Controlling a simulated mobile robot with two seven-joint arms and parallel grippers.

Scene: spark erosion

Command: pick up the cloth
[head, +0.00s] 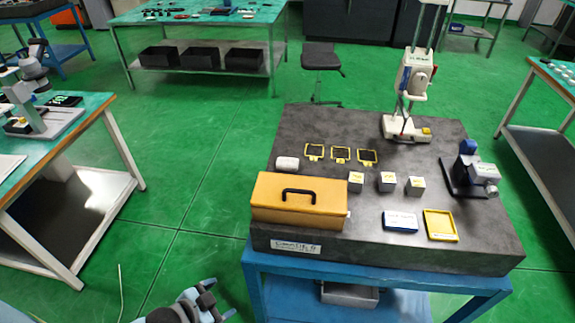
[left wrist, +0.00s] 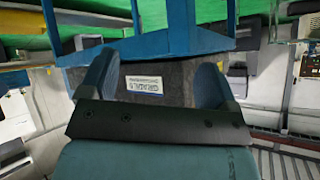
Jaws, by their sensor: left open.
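A small whitish, soft-looking bundle (head: 288,163), which I take for the cloth, lies on the dark stone slab (head: 385,235), near its left edge and behind the orange case. I cannot make out folds in it. My left gripper (head: 214,298) is at the bottom of the head view, over the floor, left of and below the slab, well apart from the bundle. In the left wrist view its two fingers (left wrist: 152,82) are spread with nothing between them. The slab's front label shows upside down beyond them. My right gripper is not in view.
An orange case (head: 300,200) with a black handle stands in front of the bundle. Several small blocks, three yellow-framed plates (head: 341,154), a blue-and-white box (head: 400,221), a yellow tray (head: 440,225) and a tall gauge stand (head: 408,125) share the slab. A blue frame supports it.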

